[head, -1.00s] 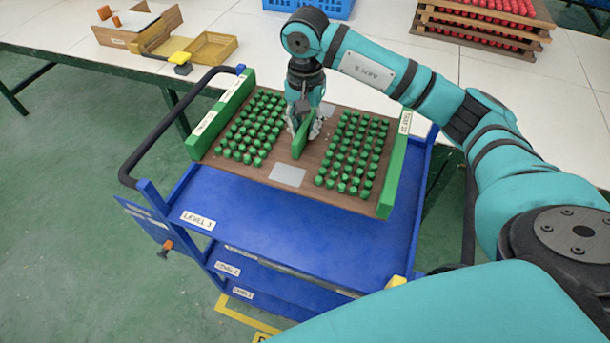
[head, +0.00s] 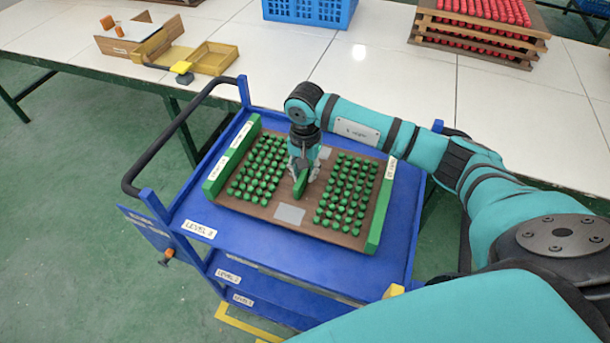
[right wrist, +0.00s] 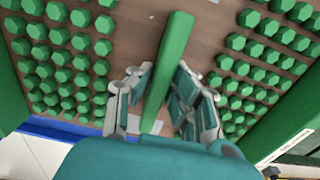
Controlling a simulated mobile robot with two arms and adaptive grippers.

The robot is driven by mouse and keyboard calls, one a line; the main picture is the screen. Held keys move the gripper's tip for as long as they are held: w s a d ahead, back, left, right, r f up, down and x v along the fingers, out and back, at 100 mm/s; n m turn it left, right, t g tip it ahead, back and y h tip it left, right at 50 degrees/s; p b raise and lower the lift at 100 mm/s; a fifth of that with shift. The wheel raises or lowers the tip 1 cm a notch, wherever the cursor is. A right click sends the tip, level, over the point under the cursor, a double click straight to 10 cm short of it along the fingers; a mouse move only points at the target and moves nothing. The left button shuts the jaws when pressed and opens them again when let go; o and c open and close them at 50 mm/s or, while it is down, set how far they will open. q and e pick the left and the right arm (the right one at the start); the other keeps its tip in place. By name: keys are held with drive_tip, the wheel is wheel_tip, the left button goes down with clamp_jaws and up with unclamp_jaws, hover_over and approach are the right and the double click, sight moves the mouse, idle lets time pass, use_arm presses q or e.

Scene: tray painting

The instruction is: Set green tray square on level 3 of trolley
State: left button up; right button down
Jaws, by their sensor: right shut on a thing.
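The green tray (head: 324,155) is a brown board with rows of green pegs on both sides and green rails along two edges. It lies over the blue top shelf, labelled level 3, of the trolley (head: 196,230), with its edges nearly in line with the shelf's. Blue shelf shows around it; I cannot tell whether it touches the shelf. My right gripper (head: 302,176) is shut on the green centre handle; in the right wrist view the gripper (right wrist: 163,78) has a finger on each side of the handle (right wrist: 172,50). My left gripper is not in view.
A black push handle (head: 158,148) rises at the trolley's left. Behind stands a white-topped table (head: 385,70) with a blue crate (head: 305,10), stacked trays of red pegs (head: 480,45) and a yellow wooden box (head: 213,58). Lower shelves sit below.

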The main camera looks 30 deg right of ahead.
drive_tip(key=shift+f, duration=1.1)
drive_tip(key=shift+f, duration=0.1)
drive_tip(key=c, duration=1.3)
unclamp_jaws()
drive_tip(key=shift+s, duration=0.1)
drive_tip(key=shift+o, duration=0.2)
